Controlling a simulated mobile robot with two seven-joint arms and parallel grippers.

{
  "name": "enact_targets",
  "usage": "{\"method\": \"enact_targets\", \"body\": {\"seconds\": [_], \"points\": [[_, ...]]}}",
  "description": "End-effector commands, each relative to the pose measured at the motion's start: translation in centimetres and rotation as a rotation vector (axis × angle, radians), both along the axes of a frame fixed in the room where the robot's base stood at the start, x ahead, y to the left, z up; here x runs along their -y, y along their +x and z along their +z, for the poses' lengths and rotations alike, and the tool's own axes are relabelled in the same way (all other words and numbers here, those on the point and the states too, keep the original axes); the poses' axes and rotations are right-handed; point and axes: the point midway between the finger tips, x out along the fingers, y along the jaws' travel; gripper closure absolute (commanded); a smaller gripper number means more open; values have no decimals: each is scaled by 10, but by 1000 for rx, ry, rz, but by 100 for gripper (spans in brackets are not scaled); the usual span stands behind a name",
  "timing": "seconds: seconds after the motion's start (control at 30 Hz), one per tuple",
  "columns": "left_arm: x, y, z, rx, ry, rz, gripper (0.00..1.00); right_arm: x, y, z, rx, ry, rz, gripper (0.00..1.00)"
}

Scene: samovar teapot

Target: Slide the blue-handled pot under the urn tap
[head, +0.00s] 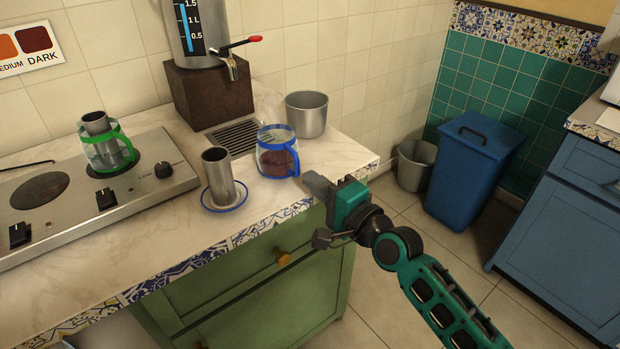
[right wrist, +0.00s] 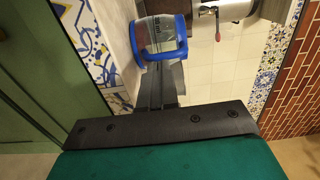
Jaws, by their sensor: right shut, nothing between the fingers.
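The blue-handled pot (head: 276,160) is glass with a blue rim and dark contents. It stands upright on the counter, in front of the drip grate (head: 234,137), its handle toward the front right. It also shows in the right wrist view (right wrist: 158,30). The urn (head: 199,45) stands on a brown block at the back; its tap (head: 232,68) has a red-tipped lever and hangs over the grate's back side. My right gripper (head: 312,182) is shut and empty at the counter's front edge, just right of and in front of the pot. Whether it touches the pot is unclear.
A metal cylinder on a blue-rimmed saucer (head: 222,180) stands left of the pot. A grey metal container (head: 306,114) stands behind it to the right. A green-handled pot (head: 107,152) sits on the stove (head: 75,205) at left. The tiled wall closes the back.

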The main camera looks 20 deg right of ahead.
Motion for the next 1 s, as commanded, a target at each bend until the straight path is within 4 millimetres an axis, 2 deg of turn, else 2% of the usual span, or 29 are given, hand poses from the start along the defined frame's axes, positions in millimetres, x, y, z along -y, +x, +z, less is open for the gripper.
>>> {"method": "enact_targets", "body": {"seconds": [0.2, 0.57, 0.83, 1.0], "points": [[1, 2, 3, 6, -4, 0, 57, -6, 15, 0, 0, 0, 0, 100], [1, 3, 6, 12, -4, 0, 57, -7, 17, 0, -1, 0, 0, 100], [1, 3, 4, 9, -3, -1, 57, -17, 44, 0, 1, 1, -1, 100], [0, 2, 2, 6, 0, -3, 57, -19, 48, 0, 0, 1, 0, 100]]}}
